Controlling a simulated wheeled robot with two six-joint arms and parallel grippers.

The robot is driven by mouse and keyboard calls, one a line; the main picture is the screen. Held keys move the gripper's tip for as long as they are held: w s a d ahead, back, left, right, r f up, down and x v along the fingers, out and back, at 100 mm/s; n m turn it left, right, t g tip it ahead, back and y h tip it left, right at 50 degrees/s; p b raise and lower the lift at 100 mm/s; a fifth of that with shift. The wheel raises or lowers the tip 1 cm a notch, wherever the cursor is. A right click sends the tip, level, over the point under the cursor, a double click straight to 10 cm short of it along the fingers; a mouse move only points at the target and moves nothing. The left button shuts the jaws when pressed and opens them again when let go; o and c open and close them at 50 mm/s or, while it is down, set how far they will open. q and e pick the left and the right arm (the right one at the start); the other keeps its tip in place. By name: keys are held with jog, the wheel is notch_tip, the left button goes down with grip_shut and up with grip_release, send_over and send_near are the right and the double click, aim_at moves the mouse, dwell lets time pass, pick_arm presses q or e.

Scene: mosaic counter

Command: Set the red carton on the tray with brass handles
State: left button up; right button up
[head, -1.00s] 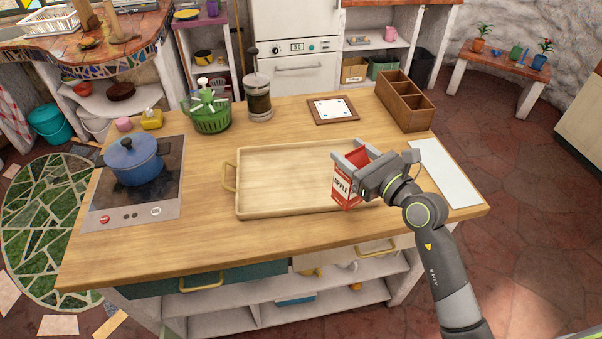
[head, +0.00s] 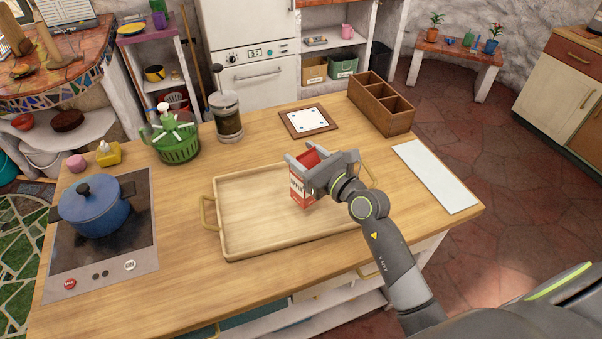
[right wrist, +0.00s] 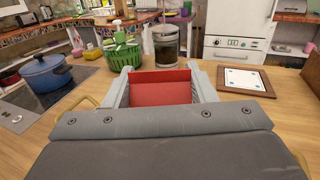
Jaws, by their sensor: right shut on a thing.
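The red carton (head: 299,191) has a white label panel and is upright in my right gripper (head: 308,161). The gripper is shut on its upper part. In the head view the carton is over the right-centre part of the wooden tray (head: 250,213); I cannot tell whether its base touches the tray. The tray has a brass handle (head: 208,212) at its left end and another (head: 370,174) at its right, partly behind my arm. In the right wrist view the carton's red top (right wrist: 160,86) sits between the two fingers. My left gripper is not in view.
A blue pot (head: 93,208) stands on the cooktop at left. A green basket (head: 176,142), a French press (head: 228,118), a framed tile (head: 309,121) and a wooden divided box (head: 381,105) line the back. A white board (head: 436,175) lies at right. The tray's left part is bare.

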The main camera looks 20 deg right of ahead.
jog(key=shift+w+f, duration=0.1)
jog(key=shift+f, duration=0.25)
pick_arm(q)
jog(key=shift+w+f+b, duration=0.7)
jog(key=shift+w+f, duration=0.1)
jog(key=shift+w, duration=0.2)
pick_arm(e)
notch_tip(320, 180, down, 4)
jog(key=shift+w+a+r, duration=0.1)
jog(key=shift+w+r, duration=0.05)
jog(key=shift+r, duration=0.1)
jog(key=o, duration=0.8)
jog(key=shift+f, duration=0.2)
jog(key=o, duration=0.5)
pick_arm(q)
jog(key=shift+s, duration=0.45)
